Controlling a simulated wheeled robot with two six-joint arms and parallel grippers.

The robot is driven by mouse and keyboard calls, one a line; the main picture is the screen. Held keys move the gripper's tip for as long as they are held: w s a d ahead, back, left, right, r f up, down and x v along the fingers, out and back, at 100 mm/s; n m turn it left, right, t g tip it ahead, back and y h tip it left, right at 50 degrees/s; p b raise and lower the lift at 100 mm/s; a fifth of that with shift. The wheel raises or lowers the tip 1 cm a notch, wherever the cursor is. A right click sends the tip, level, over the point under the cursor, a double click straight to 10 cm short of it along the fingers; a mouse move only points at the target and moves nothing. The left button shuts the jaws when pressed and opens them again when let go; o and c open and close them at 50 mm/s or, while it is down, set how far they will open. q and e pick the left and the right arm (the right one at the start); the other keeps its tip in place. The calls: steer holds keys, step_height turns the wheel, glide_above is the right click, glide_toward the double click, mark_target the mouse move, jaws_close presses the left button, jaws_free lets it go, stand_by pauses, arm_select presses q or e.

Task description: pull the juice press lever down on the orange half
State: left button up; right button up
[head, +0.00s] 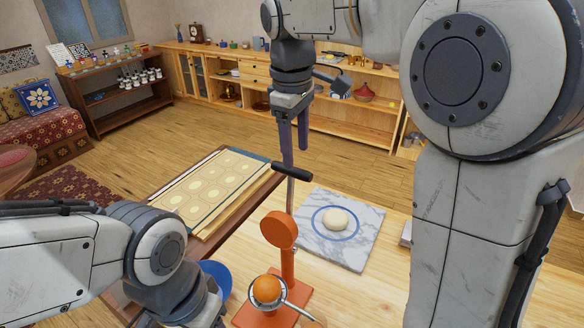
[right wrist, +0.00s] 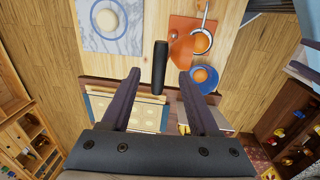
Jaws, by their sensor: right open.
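The orange juice press (head: 287,262) stands on the wooden table, its lever raised. A thin rod leads up to the black lever handle (head: 293,171), which also shows in the right wrist view (right wrist: 160,66). The orange half (head: 267,289) sits in the press's cup, below the round orange presser (head: 279,230); it also shows in the right wrist view (right wrist: 201,42). My right gripper (head: 295,157) is open, pointing down at the handle. In the right wrist view the handle appears between its fingertips, apart from both; its depth is hard to tell. My left gripper is out of view.
A marble slab (head: 358,250) with a pale dough ball (head: 336,219) lies right of the press. A blue bowl (head: 222,271) stands left of it, partly behind my left arm; an orange shows there in the wrist view (right wrist: 199,75). A patterned board (head: 210,190) lies further left.

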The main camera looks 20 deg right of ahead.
step_height(320, 180, down, 10)
steer(key=d+p, duration=0.1)
steer(key=shift+w+p, duration=0.2)
steer(key=shift+p, duration=0.1)
jaws_close()
steer(key=shift+r, duration=0.1)
stand_by(1.2)
